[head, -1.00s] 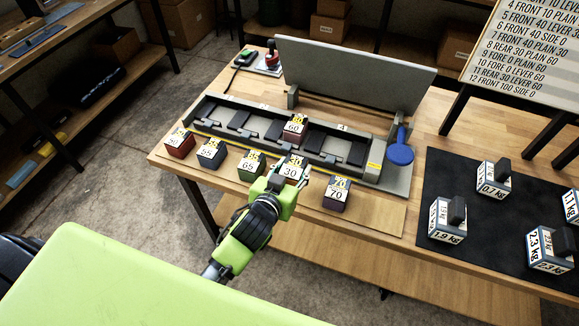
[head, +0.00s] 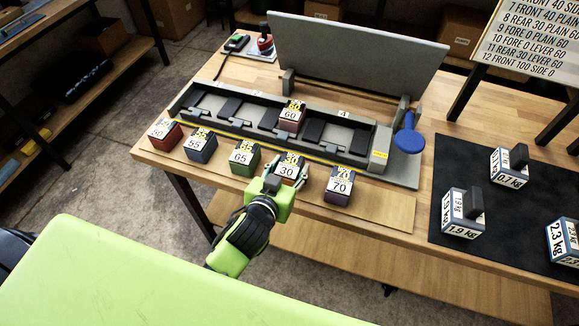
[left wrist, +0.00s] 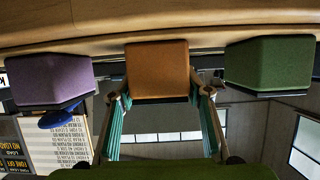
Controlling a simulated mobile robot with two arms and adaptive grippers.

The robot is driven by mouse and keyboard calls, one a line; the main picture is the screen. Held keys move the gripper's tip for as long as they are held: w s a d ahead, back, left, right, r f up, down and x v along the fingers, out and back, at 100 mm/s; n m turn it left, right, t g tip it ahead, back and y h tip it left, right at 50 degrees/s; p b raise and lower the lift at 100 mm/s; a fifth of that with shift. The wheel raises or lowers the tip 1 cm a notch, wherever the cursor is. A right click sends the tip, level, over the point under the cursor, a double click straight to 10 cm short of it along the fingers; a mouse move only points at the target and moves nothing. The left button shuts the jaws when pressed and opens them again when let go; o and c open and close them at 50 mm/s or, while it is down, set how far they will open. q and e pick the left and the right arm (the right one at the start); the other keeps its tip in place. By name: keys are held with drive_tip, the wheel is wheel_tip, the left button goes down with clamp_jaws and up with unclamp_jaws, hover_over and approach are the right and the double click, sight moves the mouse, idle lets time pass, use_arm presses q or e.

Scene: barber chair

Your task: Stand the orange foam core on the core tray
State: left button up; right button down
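The orange foam core (left wrist: 157,70) is in the middle of the left wrist view, between the fingers of my left gripper (left wrist: 160,97). The fingers stand spread at its two sides, with a visible gap on the right. In the head view my left gripper (head: 287,187) is at the near side of the block marked 30 (head: 289,171) and hides much of it, so its colour hardly shows. Behind the row of blocks is a long dark tray with several compartments (head: 245,135); a block marked 60 (head: 291,116) stands in it. My right gripper is not in view.
Close beside the 30 block are a green block (head: 244,160) and a purple block (head: 339,186). A blue paddle-shaped handle (head: 408,139) is at the tray's right end. Weights (head: 462,214) stand on a black mat (head: 450,170) at right. A grey panel (head: 355,50) rises behind.

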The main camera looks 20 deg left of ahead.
use_arm(q)
drive_tip(key=shift+o, duration=0.6)
drive_tip(key=b+v, duration=0.1)
drive_tip(key=v, duration=1.1)
drive_tip(key=shift+b, duration=0.4)
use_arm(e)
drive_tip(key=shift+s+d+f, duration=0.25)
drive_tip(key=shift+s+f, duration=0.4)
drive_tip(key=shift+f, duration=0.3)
use_arm(q)
drive_tip(key=s+f+m+g, duration=0.1)
drive_tip(key=s+f+g, duration=0.15)
drive_tip(key=f, duration=0.95)
drive_tip(key=s+f+m+g, duration=0.1)
drive_tip(key=s+f+g, duration=0.15)
drive_tip(key=f, duration=0.95)
drive_tip(key=s+f+g, duration=0.2)
drive_tip(key=s+f, duration=0.2)
drive_tip(key=f, duration=0.8)
drive_tip(key=s+a+f+g, duration=0.2)
drive_tip(key=s+a+f, duration=0.2)
drive_tip(key=s+f, duration=0.5)
drive_tip(key=s+a+f+g, duration=0.3)
drive_tip(key=s+f, duration=0.6)
drive_tip(key=s, duration=0.4)
drive_tip(key=shift+s+a, duration=0.4)
drive_tip(key=shift+a, duration=0.25)
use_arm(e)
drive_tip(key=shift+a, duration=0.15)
